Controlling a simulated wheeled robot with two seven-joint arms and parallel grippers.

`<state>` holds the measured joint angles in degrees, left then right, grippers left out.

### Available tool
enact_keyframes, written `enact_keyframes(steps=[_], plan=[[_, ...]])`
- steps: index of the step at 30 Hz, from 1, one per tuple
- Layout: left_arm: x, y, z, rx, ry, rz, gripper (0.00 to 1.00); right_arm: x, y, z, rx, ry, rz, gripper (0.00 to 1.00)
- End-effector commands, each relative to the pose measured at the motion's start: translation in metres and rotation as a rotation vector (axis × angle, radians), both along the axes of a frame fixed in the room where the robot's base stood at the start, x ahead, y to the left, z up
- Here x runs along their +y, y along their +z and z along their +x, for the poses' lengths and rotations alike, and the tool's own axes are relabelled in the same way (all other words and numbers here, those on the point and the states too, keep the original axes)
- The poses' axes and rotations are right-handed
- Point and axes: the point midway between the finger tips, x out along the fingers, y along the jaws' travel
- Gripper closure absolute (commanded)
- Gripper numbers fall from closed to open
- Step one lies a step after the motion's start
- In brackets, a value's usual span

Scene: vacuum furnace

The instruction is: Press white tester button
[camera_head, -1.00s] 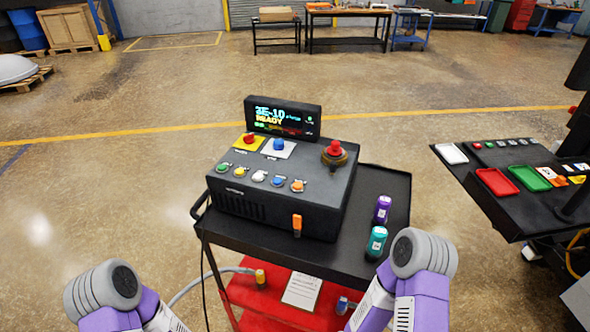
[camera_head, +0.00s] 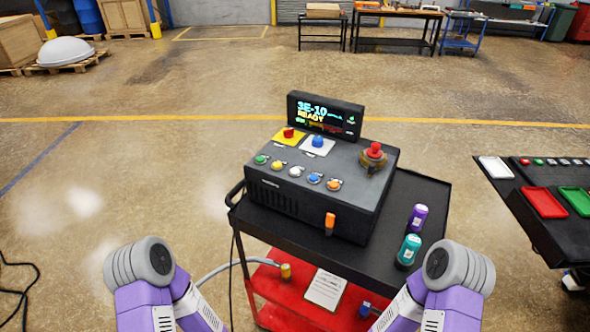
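The tester (camera_head: 322,188) is a dark box on a black-topped cart (camera_head: 427,205). Its screen (camera_head: 326,114) reads "3E-10" and "READY". The white button (camera_head: 295,171) is in the middle of the front row, between a yellow button (camera_head: 277,167) and a blue one (camera_head: 314,178). Parts of my two arms show at the bottom left and bottom right, in front of the cart. Neither gripper's fingers are in view.
A purple canister (camera_head: 418,217) and a teal canister (camera_head: 408,250) stand on the cart's right side. A red lower shelf (camera_head: 290,305) holds a paper sheet (camera_head: 325,289). A dark table (camera_head: 528,205) with red and green trays stands at right.

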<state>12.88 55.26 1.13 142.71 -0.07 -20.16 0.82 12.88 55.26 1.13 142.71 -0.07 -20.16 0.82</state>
Motion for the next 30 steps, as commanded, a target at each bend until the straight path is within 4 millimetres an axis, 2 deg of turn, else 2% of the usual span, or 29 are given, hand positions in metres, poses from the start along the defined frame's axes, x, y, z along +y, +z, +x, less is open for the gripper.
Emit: enact_keyframes(steps=[2, 3, 22, 30], plan=[[0.0000, 0.0000, 0.0000, 0.000, 0.000, 0.000, 0.00, 0.0000, 0.0000, 0.0000, 0.000, 0.000, 0.000, 1.00], [0.0000, 0.0000, 0.0000, 0.000, 0.000, 0.000, 0.03, 0.0000, 0.0000, 0.0000, 0.000, 0.000, 0.000, 1.00], [0.0000, 0.0000, 0.0000, 0.000, 0.000, 0.000, 1.00, 0.0000, 0.0000, 0.0000, 0.000, 0.000, 0.000, 1.00], [0.0000, 0.0000, 0.0000, 0.000, 0.000, 0.000, 1.00, 0.0000, 0.0000, 0.0000, 0.000, 0.000, 0.000, 1.00]])
